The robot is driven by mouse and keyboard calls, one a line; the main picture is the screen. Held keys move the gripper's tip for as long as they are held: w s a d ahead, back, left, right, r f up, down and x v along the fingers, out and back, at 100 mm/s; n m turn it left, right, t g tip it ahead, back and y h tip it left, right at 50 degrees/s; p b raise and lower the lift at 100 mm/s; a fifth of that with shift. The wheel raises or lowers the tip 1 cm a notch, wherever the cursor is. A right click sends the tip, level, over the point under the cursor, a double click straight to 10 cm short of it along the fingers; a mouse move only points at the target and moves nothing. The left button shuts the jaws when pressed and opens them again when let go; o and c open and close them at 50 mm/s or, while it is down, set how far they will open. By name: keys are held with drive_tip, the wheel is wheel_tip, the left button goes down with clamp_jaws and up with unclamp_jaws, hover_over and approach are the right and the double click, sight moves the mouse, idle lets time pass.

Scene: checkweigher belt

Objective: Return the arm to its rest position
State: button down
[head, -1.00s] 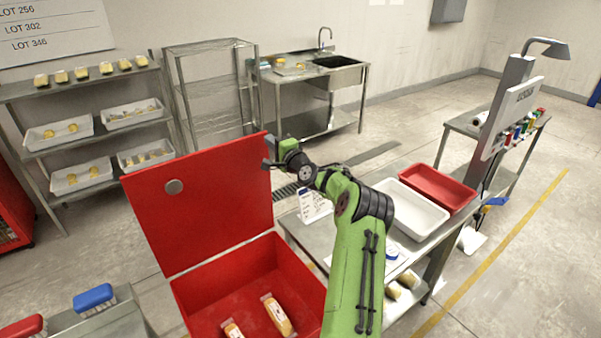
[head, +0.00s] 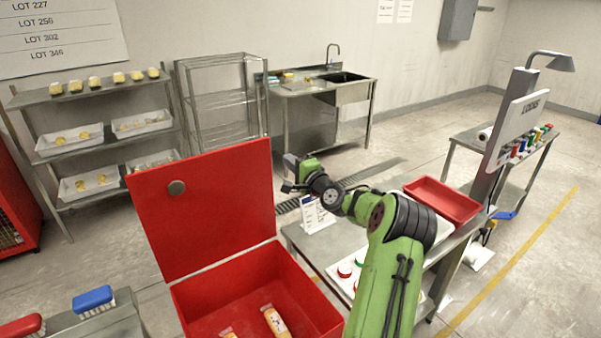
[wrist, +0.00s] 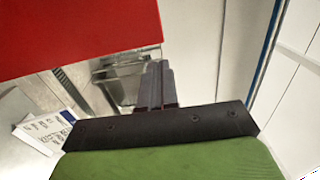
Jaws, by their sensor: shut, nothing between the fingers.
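My green arm rises from the lower right of the head view, folded, with my gripper (head: 288,178) up in the air near the right edge of the red bin's open lid (head: 205,210). In the wrist view my gripper (wrist: 158,72) shows its two dark fingers together, with nothing between them. The red lid (wrist: 75,35) fills the upper left of that view, close to the fingers; whether they touch cannot be told.
The open red bin (head: 215,290) holds wrapped items (head: 274,320). A steel table with a red tray (head: 443,200) stands beside my arm, near a display post (head: 500,130). A shelf (head: 90,95), wire rack (head: 218,100) and sink (head: 340,80) stand behind. Open floor lies to the right.

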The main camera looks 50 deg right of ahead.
drive_tip(key=v, duration=0.5)
drive_tip(key=w+a+r+n+g+y, duration=0.15)
drive_tip(key=a+n, duration=0.25)
drive_tip(key=a, duration=0.4)
drive_tip(key=w+a+n+g+y, duration=0.2)
drive_tip(key=w+a+n+y, duration=0.1)
drive_tip(key=a, duration=0.5)
drive_tip(key=s+a+n+g, duration=0.2)
drive_tip(key=a+n, duration=0.1)
drive_tip(key=a, duration=0.4)
drive_tip(key=s+a+n+g, duration=0.2)
drive_tip(key=s+a+n, duration=0.1)
drive_tip(key=a, duration=0.4)
drive_tip(key=s+a+f+n+g, duration=0.1)
drive_tip(key=s+a+n+g, duration=0.1)
drive_tip(key=s, duration=1.2)
drive_tip(key=s+a+f+n+g, duration=0.1)
drive_tip(key=s+a+n+g, duration=0.2)
drive_tip(key=s, duration=1.1)
drive_tip(key=a+n, duration=0.2)
drive_tip(key=a, duration=0.2)
drive_tip(key=shift+s+a+f+h+b, duration=0.2)
drive_tip(key=shift+f+h+b, duration=0.1)
drive_tip(key=shift+f+h, duration=0.05)
drive_tip(key=shift+n, duration=0.3)
